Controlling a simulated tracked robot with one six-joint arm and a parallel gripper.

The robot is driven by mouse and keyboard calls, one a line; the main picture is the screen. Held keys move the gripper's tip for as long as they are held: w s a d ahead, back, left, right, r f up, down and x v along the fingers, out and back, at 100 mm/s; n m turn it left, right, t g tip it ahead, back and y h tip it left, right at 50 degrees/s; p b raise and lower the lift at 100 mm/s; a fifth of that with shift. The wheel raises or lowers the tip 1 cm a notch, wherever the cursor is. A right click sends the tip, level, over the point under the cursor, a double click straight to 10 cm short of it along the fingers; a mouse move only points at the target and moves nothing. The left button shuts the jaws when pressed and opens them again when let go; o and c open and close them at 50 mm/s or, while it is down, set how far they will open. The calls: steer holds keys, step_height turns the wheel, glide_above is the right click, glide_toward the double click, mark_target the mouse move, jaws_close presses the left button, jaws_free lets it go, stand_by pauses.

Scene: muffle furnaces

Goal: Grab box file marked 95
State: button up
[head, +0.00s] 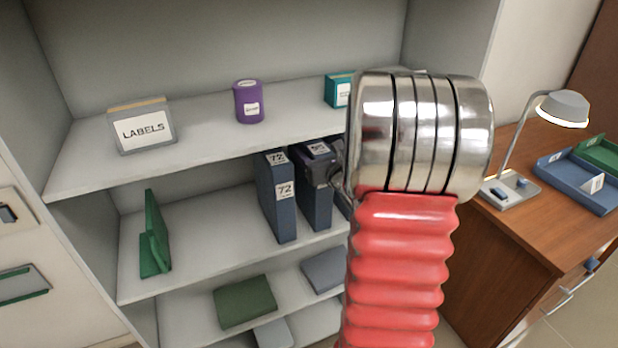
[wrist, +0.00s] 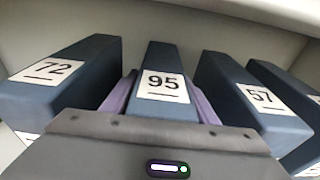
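The box file marked 95 (wrist: 158,100) is a dark blue file with a white label. It stands upright between the box file marked 72 (wrist: 62,72) and the box file marked 57 (wrist: 255,92). My gripper (wrist: 160,98) has one purple-padded finger on each side of file 95. The pads' inner sides show, so it looks open around the file; contact is hidden. In the head view file 95 (head: 316,200) stands on the middle shelf, right of file 72 (head: 278,205). My arm hides the files further right.
Neighbouring files stand close on both sides. The upper shelf holds a labels box (head: 142,128), a purple canister (head: 248,102) and a teal box (head: 338,92). A green stand (head: 155,240) is left on the middle shelf. A wooden desk (head: 530,215) with a lamp (head: 562,106) stands right.

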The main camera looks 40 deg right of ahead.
jaws_close()
steer(key=shift+r, duration=0.1)
stand_by(0.4)
steer(key=shift+r, duration=0.1)
